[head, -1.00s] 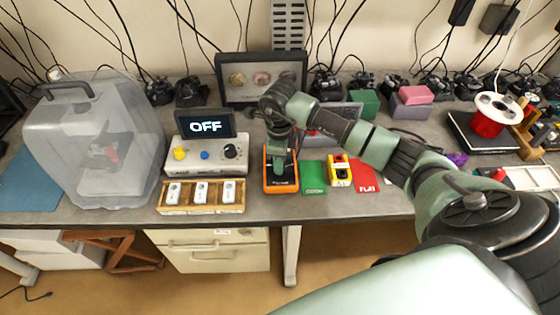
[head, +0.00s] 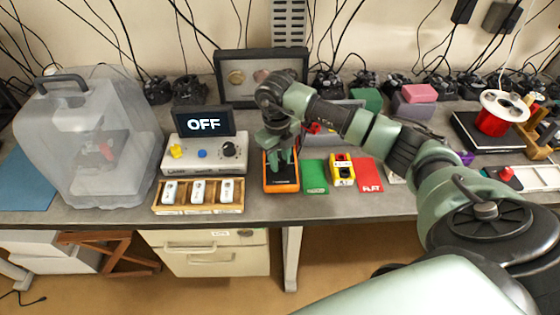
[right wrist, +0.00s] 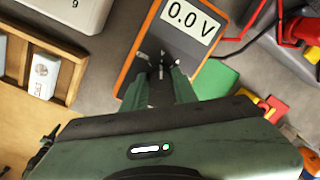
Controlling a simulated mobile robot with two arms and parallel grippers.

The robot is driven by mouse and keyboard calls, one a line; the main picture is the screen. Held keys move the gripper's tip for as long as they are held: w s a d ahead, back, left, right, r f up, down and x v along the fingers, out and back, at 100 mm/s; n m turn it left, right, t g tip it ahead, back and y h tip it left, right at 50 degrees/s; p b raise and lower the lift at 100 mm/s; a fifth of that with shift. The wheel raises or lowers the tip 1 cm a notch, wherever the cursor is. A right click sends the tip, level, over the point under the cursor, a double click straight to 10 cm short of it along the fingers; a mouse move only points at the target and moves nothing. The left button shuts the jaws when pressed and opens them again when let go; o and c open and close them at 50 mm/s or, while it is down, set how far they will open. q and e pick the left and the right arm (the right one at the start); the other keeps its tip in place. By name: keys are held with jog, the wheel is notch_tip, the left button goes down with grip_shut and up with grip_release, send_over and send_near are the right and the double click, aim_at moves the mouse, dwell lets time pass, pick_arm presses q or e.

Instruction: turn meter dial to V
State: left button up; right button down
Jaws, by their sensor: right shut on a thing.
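The orange-edged meter (head: 281,187) lies on the bench, left of a green card. In the right wrist view the meter (right wrist: 128,72) shows a screen (right wrist: 189,20) reading "0.0 V". My right gripper (head: 281,161) points down over the meter from above. In the right wrist view its fingertips (right wrist: 160,74) are shut on the meter's dial, which they mostly hide. White marks show around the fingertips, but I cannot read them. My left gripper is not in view.
Left of the meter stand a grey box (head: 206,156) with an "OFF" screen (head: 203,122) and a wooden tray (head: 198,209) of white modules. To the right are the green card (head: 315,176), a yellow block (head: 342,169) and a red card (head: 369,174). A framed case stands behind.

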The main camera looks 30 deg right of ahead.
jog(key=shift+r+m, duration=0.1)
jog(key=shift+m, duration=0.4)
jog(key=c, duration=1.1)
grip_release()
notch_tip(320, 180, up, 6)
jog(key=shift+w+a+r+b, duration=0.15)
jog(key=shift+r+b, duration=0.1)
jog(key=shift+b, duration=0.95)
jog(key=shift+r, duration=0.6)
